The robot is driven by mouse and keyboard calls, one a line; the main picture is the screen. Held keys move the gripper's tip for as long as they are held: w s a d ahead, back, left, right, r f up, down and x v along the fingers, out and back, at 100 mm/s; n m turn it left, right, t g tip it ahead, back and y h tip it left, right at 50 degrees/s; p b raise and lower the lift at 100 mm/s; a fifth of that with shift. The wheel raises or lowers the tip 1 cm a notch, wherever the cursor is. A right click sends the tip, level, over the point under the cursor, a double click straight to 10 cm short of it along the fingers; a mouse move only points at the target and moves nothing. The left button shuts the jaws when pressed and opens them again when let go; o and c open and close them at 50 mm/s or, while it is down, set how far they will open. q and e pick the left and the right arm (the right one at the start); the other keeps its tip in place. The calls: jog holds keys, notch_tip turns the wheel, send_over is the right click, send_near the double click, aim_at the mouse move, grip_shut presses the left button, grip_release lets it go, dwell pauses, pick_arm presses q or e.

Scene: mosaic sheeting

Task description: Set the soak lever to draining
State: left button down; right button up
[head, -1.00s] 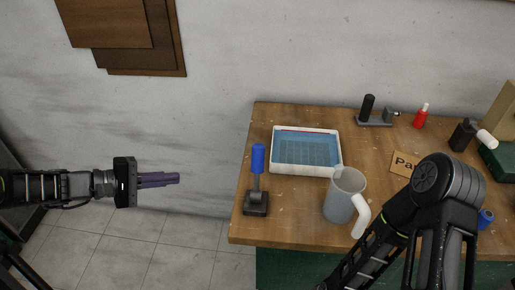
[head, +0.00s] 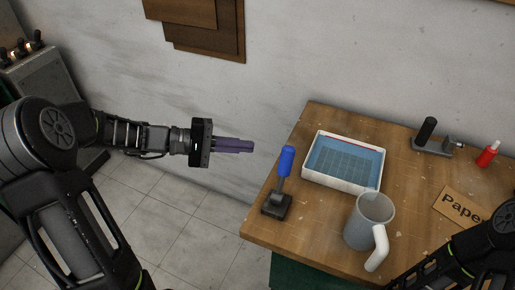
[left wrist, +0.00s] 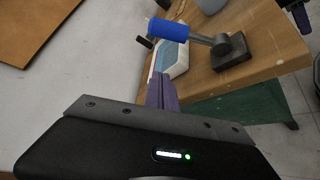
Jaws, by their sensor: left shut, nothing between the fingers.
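The soak lever (head: 283,178) has a blue grip on a grey arm and a dark base, standing at the left edge of the table in the head view. Its arm points up, leaning slightly right. It also shows in the left wrist view (left wrist: 194,36). A white tray (head: 342,181) with blue liquid and a grid sheet lies just right of the lever. My left gripper (head: 252,146) is shut and empty, left of the lever's blue grip and apart from it, off the table's edge. My right gripper is out of view; only part of that arm shows at bottom right.
A grey jug (head: 366,222) with a white handle stands in front of the tray. A dark tool with an upright handle (head: 427,132), a red bottle (head: 487,154) and a "Paper" card (head: 460,208) are further right. Floor is free left of the wooden table (head: 318,232).

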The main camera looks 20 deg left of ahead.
aim_at(283, 176)
pick_arm(q)
jog(key=d+p, duration=0.1)
jog(key=d, duration=0.7)
jog(key=shift+w+d+f+p, duration=0.3)
jog(key=shift+w+d+p, duration=0.05)
